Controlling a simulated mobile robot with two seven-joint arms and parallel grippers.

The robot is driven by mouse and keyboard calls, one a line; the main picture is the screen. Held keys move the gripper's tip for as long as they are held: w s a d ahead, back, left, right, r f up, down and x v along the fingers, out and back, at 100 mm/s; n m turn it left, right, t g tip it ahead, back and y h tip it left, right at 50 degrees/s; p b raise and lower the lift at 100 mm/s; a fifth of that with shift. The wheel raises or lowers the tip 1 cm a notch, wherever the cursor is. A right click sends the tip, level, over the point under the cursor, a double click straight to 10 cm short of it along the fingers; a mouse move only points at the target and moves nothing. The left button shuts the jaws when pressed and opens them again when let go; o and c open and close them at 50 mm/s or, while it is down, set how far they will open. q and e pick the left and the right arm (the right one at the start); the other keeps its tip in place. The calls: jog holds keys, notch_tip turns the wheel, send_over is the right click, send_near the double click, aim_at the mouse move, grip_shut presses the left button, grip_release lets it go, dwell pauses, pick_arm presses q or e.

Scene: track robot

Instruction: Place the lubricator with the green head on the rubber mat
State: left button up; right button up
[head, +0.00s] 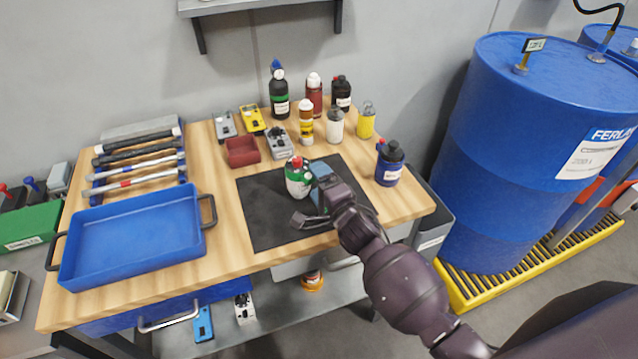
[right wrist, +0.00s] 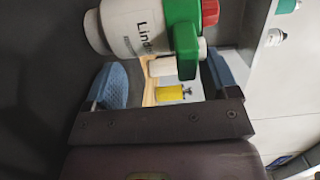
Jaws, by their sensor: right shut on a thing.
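The lubricator with the green head (head: 298,177) is a white bottle with green parts and a red tip. It is at the black rubber mat (head: 262,215), over its middle part. I cannot tell whether its base touches the mat. My right gripper (head: 313,196) is shut on it from the front right. In the right wrist view the white body and green head of the lubricator (right wrist: 135,25) show at the blue finger pads of the gripper (right wrist: 165,78). My left gripper is not in view.
A dark blue bottle (head: 389,167) stands right of the mat. Several bottles, including a white one (head: 335,125) and a yellow one (head: 366,122), stand behind it. A red bin (head: 242,152) is behind the mat, a blue tray (head: 135,238) to the left. The mat's left part is bare.

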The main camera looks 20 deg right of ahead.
jog(key=shift+r, duration=0.1)
jog(key=shift+f, duration=0.2)
jog(key=o, duration=0.8)
jog(key=shift+c, duration=0.2)
jog(key=shift+r, duration=0.15)
jog(key=shift+s, duration=0.15)
jog(key=s, duration=0.3)
jog(key=s+d, duration=0.1)
jog(key=s, duration=0.3)
jog(key=s+d, duration=0.1)
jog(key=s, duration=0.2)
jog(key=shift+s+d+p, duration=0.1)
jog(key=shift+s+p, duration=0.2)
jog(key=shift+s, duration=0.1)
jog(key=shift+s+d, duration=0.1)
jog(key=shift+s, duration=0.25)
